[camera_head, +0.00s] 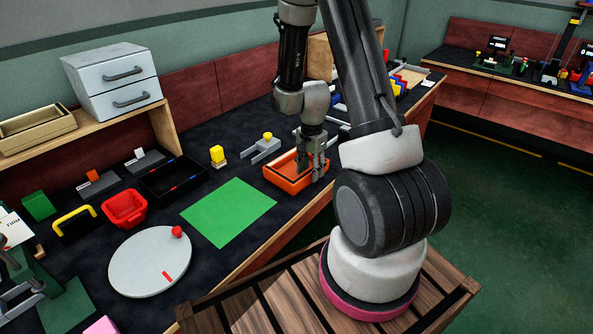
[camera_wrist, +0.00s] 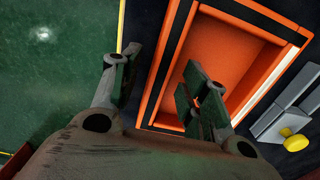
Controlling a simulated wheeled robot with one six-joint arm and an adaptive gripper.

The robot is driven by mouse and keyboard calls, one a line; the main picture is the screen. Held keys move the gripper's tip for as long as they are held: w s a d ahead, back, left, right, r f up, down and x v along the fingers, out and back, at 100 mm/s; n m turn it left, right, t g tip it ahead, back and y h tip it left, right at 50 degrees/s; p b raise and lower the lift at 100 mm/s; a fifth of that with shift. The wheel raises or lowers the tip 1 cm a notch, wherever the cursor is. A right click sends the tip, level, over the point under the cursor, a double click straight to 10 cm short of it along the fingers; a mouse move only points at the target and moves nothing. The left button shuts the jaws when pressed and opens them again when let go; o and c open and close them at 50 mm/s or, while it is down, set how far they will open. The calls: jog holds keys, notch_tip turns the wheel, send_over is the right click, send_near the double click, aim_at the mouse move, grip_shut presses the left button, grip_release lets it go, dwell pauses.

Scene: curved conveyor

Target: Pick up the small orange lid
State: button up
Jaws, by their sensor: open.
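An orange, shallow, tray-like piece (camera_head: 283,182) lies on the dark bench top under my gripper. In the wrist view its raised orange rim (camera_wrist: 251,18) surrounds a recessed orange floor, with dark strips along parts of the edge. I cannot tell whether this is the lid; no separate small lid can be made out in or on it. My gripper (camera_head: 310,176) points down over its right part. In the wrist view my gripper (camera_wrist: 160,64) is open, with one finger outside the tray's long side and the other over its inside. Nothing is held between the fingers.
A grey fixture with a yellow knob (camera_wrist: 293,140) stands close beside the tray. A green mat (camera_head: 228,212), black tray (camera_head: 172,181), red bin (camera_head: 124,208) and white turntable (camera_head: 150,262) lie to the left. The bench's front edge is close to the tray.

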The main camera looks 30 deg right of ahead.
grip_shut()
dwell(0.3)
